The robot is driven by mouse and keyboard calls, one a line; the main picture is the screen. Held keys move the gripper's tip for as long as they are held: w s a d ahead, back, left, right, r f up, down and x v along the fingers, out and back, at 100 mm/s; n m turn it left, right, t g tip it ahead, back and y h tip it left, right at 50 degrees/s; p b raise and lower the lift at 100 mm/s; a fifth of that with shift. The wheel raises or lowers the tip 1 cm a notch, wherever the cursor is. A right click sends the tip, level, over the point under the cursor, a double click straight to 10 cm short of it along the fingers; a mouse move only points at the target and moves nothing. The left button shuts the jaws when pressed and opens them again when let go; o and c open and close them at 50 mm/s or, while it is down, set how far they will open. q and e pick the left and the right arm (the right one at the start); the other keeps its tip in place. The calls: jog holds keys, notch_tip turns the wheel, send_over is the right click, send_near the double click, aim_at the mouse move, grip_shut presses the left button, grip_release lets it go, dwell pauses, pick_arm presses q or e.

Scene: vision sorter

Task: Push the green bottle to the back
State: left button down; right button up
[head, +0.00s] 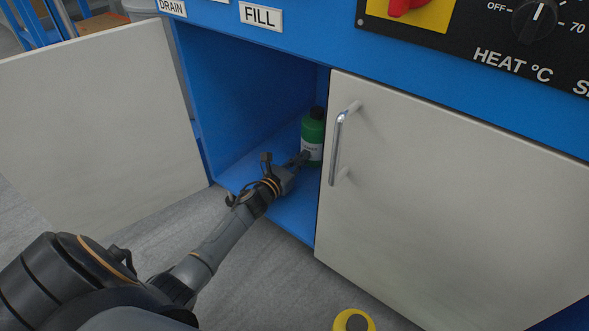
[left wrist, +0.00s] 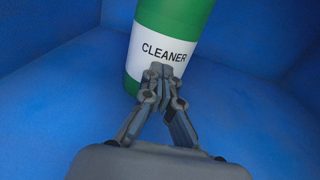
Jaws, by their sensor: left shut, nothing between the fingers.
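The green bottle (head: 314,134) has a black cap and a white label, and stands upright inside the blue cabinet compartment, near its right side. In the left wrist view the bottle (left wrist: 172,30) is straight ahead, and its label reads CLEANER. My left gripper (head: 303,158) reaches into the open compartment from the front. Its fingers (left wrist: 163,76) are shut and empty, with the tips in front of the label. They are at or very near the label; contact cannot be told. The bottle's base is partly hidden by the gripper. My right gripper is not in view.
The left cabinet door (head: 100,120) stands wide open. The right door (head: 450,190) is closed, and its metal handle (head: 338,140) is just right of the opening. The compartment floor (head: 292,214) is bare in front. A yellow and black round object (head: 354,321) is at the bottom.

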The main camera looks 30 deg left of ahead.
aim_at(314, 148)
pick_arm(q)
jog(key=w+b, duration=0.1)
jog(key=w, duration=0.2)
jog(key=w+b, duration=0.2)
jog(key=w, duration=0.1)
jog(key=shift+w+d+f, duration=0.15)
jog(key=w, duration=0.5)
jog(key=shift+w+r, duration=0.2)
jog(key=shift+r, duration=0.05)
jog(key=shift+w+d, duration=0.25)
jog(key=shift+w, duration=0.25)
